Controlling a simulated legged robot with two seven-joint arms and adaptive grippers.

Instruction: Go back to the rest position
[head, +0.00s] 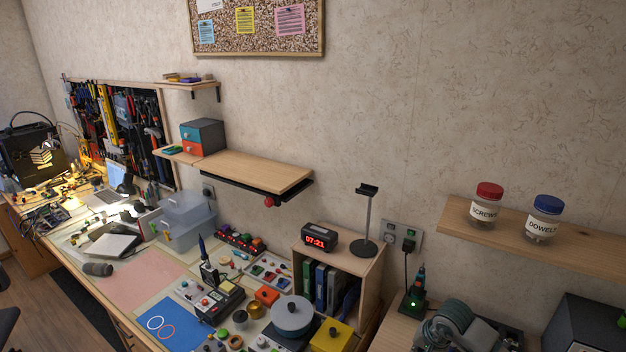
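Neither of my grippers shows in the head view, and no part of my arms can be made out. The task names no object. The view looks over a cluttered workbench (140,272) along a beige wall.
A wall shelf (590,258) at right holds a red-lidded screws jar (487,207) and a blue-lidded dowels jar (542,220). A digital clock (319,238) and a headphone stand (367,222) stand on a wooden cubby (368,270). The middle wall shelf (260,172) juts over the bench.

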